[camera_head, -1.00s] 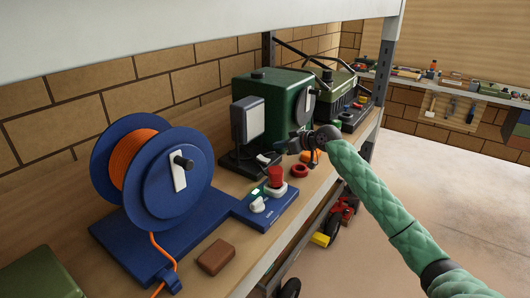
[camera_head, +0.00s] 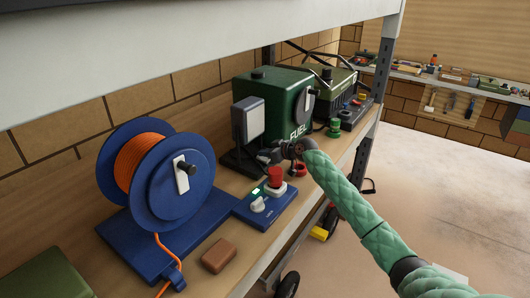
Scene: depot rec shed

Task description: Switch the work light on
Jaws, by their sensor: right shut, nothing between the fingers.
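The work light (camera_head: 249,119) is a small panel with a pale face and dark frame. It stands upright on a black base on the shelf, in front of the green fuel can. My right gripper (camera_head: 268,156) is shut and empty. It is low beside the light's base, at its right side; I cannot tell whether it touches it. The gripper hides the part of the base where a small pale switch showed earlier. The light's face shows no clear glow. My left gripper is not in view.
A blue cable reel (camera_head: 160,175) stands at left. A blue control box (camera_head: 277,214) with a red button and white knob sits near the shelf's front edge. A red ring (camera_head: 299,170) lies near my wrist. The green fuel can (camera_head: 300,85) stands behind. A brown block (camera_head: 218,256) lies in front.

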